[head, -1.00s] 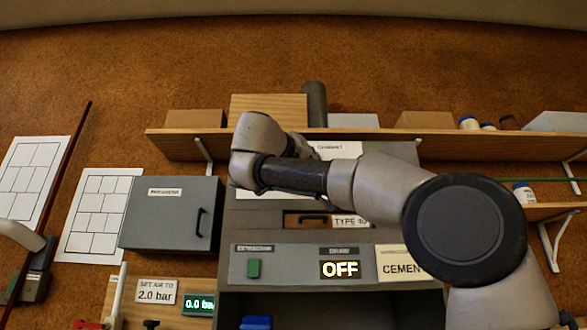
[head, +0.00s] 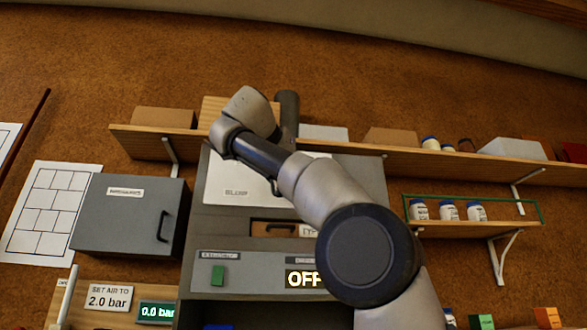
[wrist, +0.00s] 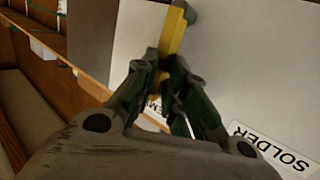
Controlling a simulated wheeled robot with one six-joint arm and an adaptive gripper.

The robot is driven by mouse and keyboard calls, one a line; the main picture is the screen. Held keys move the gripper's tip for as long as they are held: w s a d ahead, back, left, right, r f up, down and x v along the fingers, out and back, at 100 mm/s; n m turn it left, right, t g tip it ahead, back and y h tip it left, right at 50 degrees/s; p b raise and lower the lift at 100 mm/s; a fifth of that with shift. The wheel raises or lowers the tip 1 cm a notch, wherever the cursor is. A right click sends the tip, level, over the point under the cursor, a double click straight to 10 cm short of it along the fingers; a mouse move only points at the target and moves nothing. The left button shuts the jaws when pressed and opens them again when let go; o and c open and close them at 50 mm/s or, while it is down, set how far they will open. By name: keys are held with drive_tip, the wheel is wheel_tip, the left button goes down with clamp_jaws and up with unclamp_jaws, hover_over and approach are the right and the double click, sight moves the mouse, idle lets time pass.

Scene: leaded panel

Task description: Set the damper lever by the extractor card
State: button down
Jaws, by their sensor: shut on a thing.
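In the wrist view, my gripper (wrist: 166,78) is shut on a yellow bar (wrist: 173,30), which looks like the damper lever. The bar stands out over a pale plate (wrist: 225,60). A white label reading SOLDER (wrist: 272,150) is at the lower right of the plate. Another label, mostly hidden behind my fingers, shows only a few letters. In the head view, my arm crosses the grey extractor cabinet (head: 215,225), and my gripper and the lever are hidden. The display (head: 303,279) on the cabinet reads OFF. The extractor card is hidden behind my arm.
A wooden shelf (head: 350,148) with boxes runs above the cabinet. A grey wall box (head: 125,220) hangs at the left. A green switch (head: 218,276) is on the cabinet front. White jars (head: 448,211) stand on a railed shelf at the right.

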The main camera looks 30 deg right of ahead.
drive_tip(key=c, duration=1.5)
unclamp_jaws()
drive_tip(key=shift+o, duration=0.2)
drive_tip(key=v, duration=1.2)
